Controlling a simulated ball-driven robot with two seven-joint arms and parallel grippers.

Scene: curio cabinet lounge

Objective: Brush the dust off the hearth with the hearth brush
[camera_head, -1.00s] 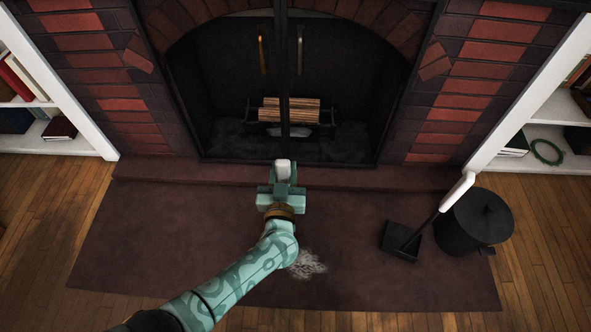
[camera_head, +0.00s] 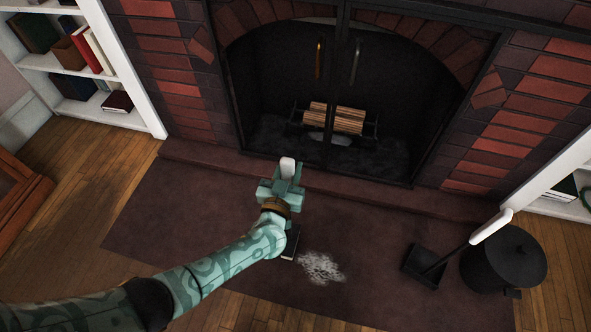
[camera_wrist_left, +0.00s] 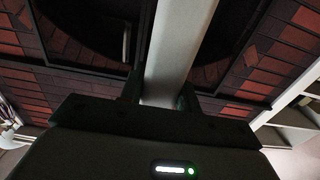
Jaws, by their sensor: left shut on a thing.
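My left gripper (camera_head: 282,184) is shut on a white handle (camera_head: 287,168), which I take to be the hearth brush's. The handle also fills the middle of the left wrist view (camera_wrist_left: 180,50), between the fingers. A black piece, probably the brush head (camera_head: 290,243), shows beside my wrist, mostly hidden by the arm. A pale grey patch of dust (camera_head: 320,266) lies on the dark reddish hearth (camera_head: 190,215), just right of that black piece. I cannot tell whether the black piece touches the hearth. My right gripper is out of view.
A black dustpan (camera_head: 425,266) with a white handle lies at the hearth's right, next to a lidded black bucket (camera_head: 503,260). The fireplace with its glass doors (camera_head: 345,100) stands behind. White bookshelves flank it. The hearth's left part is clear.

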